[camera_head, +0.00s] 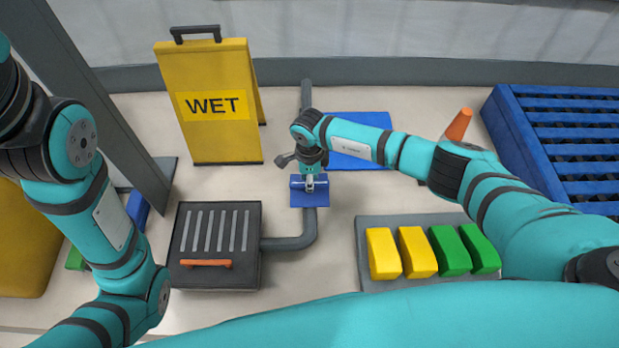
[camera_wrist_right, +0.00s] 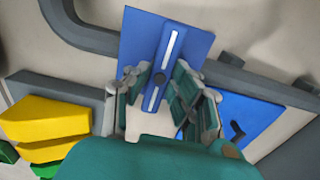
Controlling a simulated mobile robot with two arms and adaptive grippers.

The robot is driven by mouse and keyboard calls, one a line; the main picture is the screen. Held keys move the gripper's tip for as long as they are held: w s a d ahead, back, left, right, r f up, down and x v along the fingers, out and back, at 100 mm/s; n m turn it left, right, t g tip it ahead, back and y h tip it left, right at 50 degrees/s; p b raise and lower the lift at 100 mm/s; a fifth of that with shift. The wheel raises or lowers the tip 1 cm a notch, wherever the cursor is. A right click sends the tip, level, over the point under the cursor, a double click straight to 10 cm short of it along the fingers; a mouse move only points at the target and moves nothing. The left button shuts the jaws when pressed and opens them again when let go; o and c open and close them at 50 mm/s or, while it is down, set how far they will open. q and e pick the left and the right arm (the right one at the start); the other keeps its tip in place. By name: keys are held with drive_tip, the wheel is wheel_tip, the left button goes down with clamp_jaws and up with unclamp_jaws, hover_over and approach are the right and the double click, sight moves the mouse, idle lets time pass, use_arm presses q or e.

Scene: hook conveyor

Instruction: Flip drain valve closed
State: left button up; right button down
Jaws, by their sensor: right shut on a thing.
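The drain valve has a blue square plate (camera_head: 311,198) set on a grey pipe (camera_head: 310,222). Its blue bar handle with white stripes (camera_wrist_right: 173,45) shows in the right wrist view and lies across the line of the pipe. My right gripper (camera_head: 309,186) is over the plate, shut on the handle. In the right wrist view its fingers (camera_wrist_right: 158,95) stand on both sides of the lower part of the handle. The fingers partly hide the plate's lower part there. My left arm is folded at the left; its gripper is out of view.
A slotted grey drain box (camera_head: 250,268) with an orange bar joins the pipe at left. A yellow WET sign (camera_head: 210,140) stands behind it. A grey tray (camera_head: 375,225) of yellow and green blocks, an orange cone (camera_head: 458,125) and a blue pallet (camera_head: 510,125) are right.

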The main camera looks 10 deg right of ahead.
drive_tip(key=c, duration=1.2)
unclamp_jaws()
drive_tip(key=shift+o, duration=0.2)
wheel_tip(320, 180, up, 12)
